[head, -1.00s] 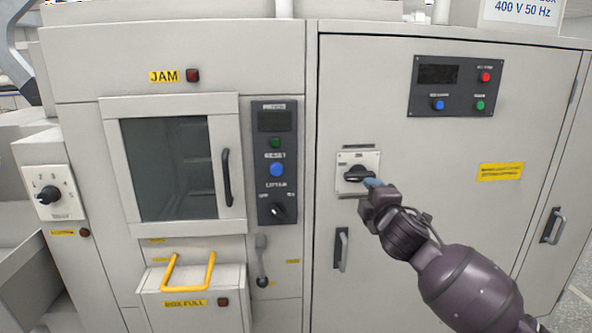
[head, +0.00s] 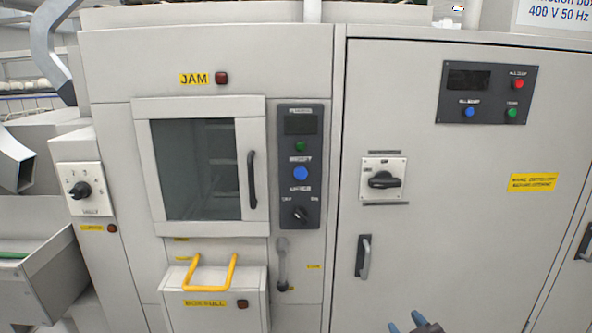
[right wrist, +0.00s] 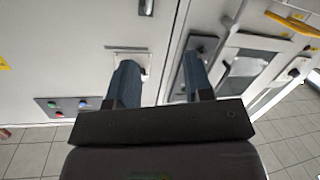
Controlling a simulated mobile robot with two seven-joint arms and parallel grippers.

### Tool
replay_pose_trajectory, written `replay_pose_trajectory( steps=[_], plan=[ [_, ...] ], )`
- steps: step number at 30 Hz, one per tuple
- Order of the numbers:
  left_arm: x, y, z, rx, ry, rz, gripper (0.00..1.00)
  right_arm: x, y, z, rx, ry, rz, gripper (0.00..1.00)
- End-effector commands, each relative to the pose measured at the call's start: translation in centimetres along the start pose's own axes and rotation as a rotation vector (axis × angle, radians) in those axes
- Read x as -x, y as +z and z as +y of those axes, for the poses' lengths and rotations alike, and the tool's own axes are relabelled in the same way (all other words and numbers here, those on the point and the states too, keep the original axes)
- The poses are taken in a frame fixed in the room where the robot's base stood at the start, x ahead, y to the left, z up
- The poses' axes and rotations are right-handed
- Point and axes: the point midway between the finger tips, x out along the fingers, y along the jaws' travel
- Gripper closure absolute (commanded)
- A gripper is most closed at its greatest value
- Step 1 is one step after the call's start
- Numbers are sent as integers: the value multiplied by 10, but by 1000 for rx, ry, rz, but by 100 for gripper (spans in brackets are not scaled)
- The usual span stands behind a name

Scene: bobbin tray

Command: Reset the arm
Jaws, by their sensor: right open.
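The rotary switch (head: 384,181) with a black handle on a white plate sits on the cabinet door, above and left of the fingertips in the head view. Its handle lies about level. The rest of my right arm is out of the head view. My left gripper is not in view.
Left of the cabinet (head: 440,245) are a windowed door (head: 195,170), a control strip (head: 302,245) and a box with a yellow handle (head: 213,275). A small door handle (head: 363,257) stands out below the switch. A metal tray (head: 40,270) is at far left.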

Motion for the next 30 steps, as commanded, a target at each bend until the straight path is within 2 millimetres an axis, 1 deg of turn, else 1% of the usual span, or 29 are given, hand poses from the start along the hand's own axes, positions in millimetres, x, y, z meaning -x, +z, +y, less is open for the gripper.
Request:
replay_pose_trajectory(
  steps=[1,5,6,8,9,12,15,18,21,24,30],
  plan=[
    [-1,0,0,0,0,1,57,16,23,-6,-47,7,-38,53],
    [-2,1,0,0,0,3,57,56,71,-18,-139,30,-124,53],
    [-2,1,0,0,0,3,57,69,85,-22,-162,38,-154,53],
    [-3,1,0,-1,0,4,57,89,107,-28,-195,50,-203,53],
    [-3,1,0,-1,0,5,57,103,121,-32,-216,59,-236,53],
    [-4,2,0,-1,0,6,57,138,152,-43,-257,80,-316,53],
    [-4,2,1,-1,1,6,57,168,177,-53,-286,94,-383,53],
    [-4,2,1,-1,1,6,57,189,191,-61,-304,99,-428,53],
    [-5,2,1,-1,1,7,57,200,199,-64,-309,100,-452,53],
    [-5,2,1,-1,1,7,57,204,202,-66,-309,100,-461,53],
    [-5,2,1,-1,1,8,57,204,202,-65,-309,100,-460,53]
  ],
)
